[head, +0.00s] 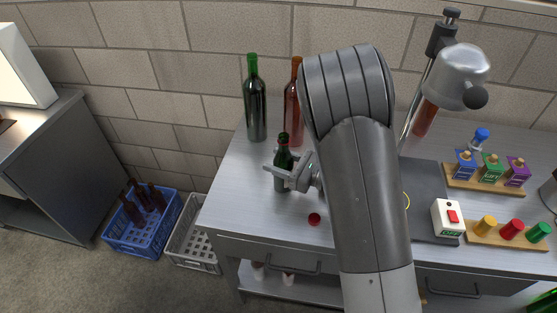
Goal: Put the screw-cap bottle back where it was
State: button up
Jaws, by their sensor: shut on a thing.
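A small dark green bottle (283,159) with a red band at its neck stands upright near the left part of the metal table (232,190). I take it to be the screw-cap bottle. My gripper (282,172) reaches in from the right and is shut on its body. I cannot tell whether the bottle's base touches the table. A small round red thing, perhaps a cap (314,218), lies on the table in front of the bottle.
A tall green bottle (255,105) and a brown bottle (292,112) stand behind. A capping stand (462,75), white switch box (447,217) and wooden racks (457,182) with coloured pieces are at right. Blue (133,240) and grey (190,252) crates sit on the floor at left.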

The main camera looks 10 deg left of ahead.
jog(key=o, duration=1.3)
jog(key=shift+c, duration=0.2)
jog(key=shift+r, duration=0.2)
jog(key=v, duration=1.2)
